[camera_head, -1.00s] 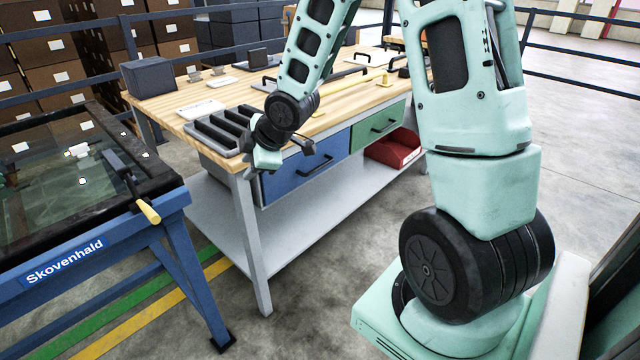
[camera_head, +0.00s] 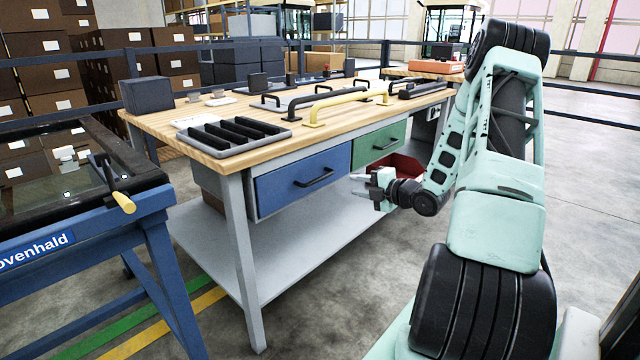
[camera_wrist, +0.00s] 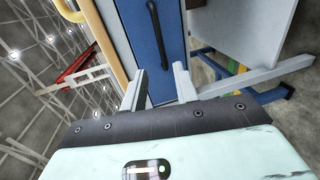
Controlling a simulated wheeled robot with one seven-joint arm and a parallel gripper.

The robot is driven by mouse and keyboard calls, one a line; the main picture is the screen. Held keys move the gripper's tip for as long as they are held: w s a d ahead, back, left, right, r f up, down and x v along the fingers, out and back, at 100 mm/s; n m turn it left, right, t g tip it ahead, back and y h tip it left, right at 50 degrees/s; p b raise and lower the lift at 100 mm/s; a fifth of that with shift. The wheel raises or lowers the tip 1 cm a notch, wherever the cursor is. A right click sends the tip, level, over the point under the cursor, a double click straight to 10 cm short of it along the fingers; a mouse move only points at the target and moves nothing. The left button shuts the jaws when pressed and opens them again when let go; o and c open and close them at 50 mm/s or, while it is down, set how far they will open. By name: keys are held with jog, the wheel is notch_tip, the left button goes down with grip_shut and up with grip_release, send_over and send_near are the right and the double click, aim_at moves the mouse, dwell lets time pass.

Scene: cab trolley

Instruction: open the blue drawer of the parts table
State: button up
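The parts table has a wooden top (camera_head: 205,152) and a blue drawer (camera_head: 285,189) under it at the front left. The drawer looks closed, with a dark bar handle (camera_head: 314,178) across its front. My gripper (camera_head: 364,184) is in front of the table, to the right of the blue drawer and apart from the handle. In the wrist view the blue drawer front (camera_wrist: 138,22) and its handle (camera_wrist: 154,25) lie ahead of my gripper (camera_wrist: 158,82). Its two fingers are spread with a gap between them and nothing held.
A green drawer (camera_head: 368,153) sits right of the blue one, with a red bin (camera_head: 402,164) below it, partly hidden by my arm. A grey lower shelf (camera_head: 215,245) runs under the drawers. A blue-framed table (camera_head: 150,204) stands close on the left.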

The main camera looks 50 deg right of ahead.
aim_at(321, 179)
jog(key=w+f, duration=0.1)
jog(key=w, duration=0.4)
jog(key=w+f+b, duration=0.1)
jog(key=w, duration=0.4)
jog(key=w+f+b, duration=0.1)
jog(key=w, duration=0.4)
jog(key=shift+w, duration=0.15)
grip_shut()
